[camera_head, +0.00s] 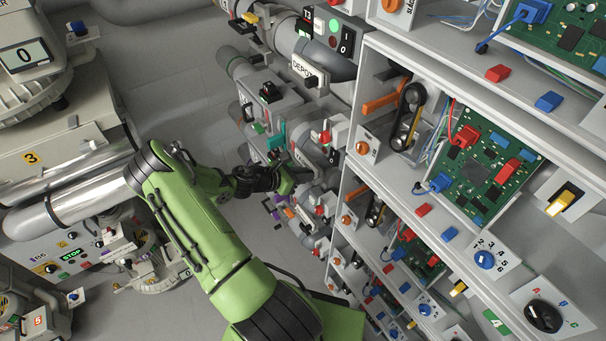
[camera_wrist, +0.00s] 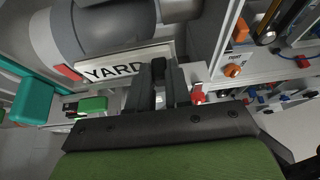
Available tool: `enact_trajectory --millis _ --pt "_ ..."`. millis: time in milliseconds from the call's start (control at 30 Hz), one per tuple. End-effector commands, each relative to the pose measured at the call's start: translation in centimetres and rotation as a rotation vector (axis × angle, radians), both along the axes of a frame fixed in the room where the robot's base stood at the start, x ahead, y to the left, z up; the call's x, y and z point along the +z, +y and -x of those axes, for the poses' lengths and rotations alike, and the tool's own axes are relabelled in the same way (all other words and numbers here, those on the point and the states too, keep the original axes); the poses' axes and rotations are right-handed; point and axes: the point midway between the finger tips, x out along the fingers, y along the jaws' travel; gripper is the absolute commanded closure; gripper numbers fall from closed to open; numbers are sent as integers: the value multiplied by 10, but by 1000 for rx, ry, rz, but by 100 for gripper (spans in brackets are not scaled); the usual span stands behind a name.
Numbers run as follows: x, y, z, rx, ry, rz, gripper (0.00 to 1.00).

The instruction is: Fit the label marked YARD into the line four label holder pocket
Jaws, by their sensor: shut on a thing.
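The white label marked YARD (camera_wrist: 108,72) shows in the wrist view, upper left of centre, in front of a grey pipe. Its lettering is black and it is slightly tilted. My gripper (camera_wrist: 160,88) is shut on the label near its right end, and the dark fingers hide part of that end. In the head view my gripper (camera_head: 296,172) is among the small blowers beside the shelving, and the label cannot be made out there. A pale strip borders the label's upper edge; I cannot tell whether it is the line four holder pocket or whether they touch.
Grey shelving (camera_head: 352,140) with circuit boards and switches stands close to the right. Another label reading DEPOT (camera_head: 303,70) is on a pipe further up. A teal part (camera_wrist: 34,100) and a green button (camera_wrist: 92,104) are left of the fingers. Open floor (camera_head: 170,90) lies left of the blowers.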

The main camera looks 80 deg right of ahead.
Motion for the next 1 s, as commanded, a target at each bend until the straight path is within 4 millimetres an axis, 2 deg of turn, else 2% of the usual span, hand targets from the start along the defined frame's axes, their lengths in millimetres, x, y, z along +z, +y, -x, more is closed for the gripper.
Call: enact_trajectory --millis 167,200,367,633,733,1000 --pt "-3 0 0 0 0 0 100" --pt "-3 0 0 0 0 0 77" --pt "-2 0 0 0 0 0 53" --pt "-2 1 -1 0 0 0 52" --pt "2 6 -6 2 -1 0 52" --pt "33 54 -49 7 -3 0 52"
